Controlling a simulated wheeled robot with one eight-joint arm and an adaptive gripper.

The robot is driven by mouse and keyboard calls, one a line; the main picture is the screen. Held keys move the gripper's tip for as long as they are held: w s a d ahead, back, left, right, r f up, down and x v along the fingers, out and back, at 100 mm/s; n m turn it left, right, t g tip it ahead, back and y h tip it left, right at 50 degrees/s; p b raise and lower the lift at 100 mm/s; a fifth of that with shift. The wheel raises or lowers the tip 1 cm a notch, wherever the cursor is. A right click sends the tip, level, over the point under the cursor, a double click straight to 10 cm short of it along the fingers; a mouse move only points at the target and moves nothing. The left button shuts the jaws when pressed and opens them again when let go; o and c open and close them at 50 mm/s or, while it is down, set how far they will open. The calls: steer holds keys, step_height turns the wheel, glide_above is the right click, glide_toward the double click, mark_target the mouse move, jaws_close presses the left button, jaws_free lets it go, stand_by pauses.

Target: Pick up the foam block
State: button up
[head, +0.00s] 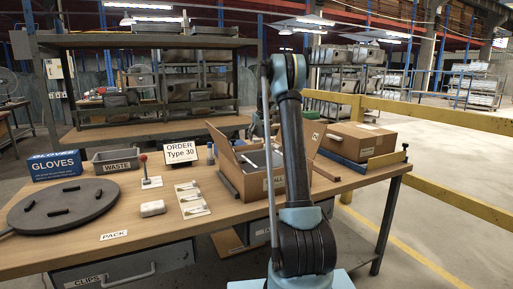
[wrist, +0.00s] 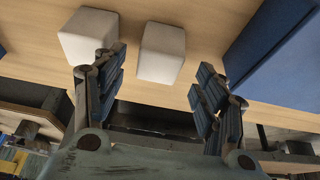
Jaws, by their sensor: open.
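Two pale, whitish blocks lie on the wooden surface in the wrist view. One block (wrist: 161,53) is between the fingertips in the picture, and the other block (wrist: 88,36) is just left, beyond the left finger. Both look like foam; I cannot tell which one the task means. My gripper (wrist: 160,62) is open, with its blue-padded fingers apart and nothing held. Whether the fingers reach down beside the middle block is unclear. In the head view a small white rounded item (head: 152,208) lies on the bench; my gripper cannot be made out there.
A blue object (wrist: 275,45) lies right of my gripper in the wrist view. In the head view an open carton (head: 230,165) stands behind my arm, with a closed carton (head: 358,140) right of it.

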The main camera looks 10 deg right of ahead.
mark_target(257, 139)
steer(key=x, duration=0.4)
steer(key=shift+d, duration=0.1)
steer(key=c, duration=0.9)
steer(key=shift+o, duration=0.2)
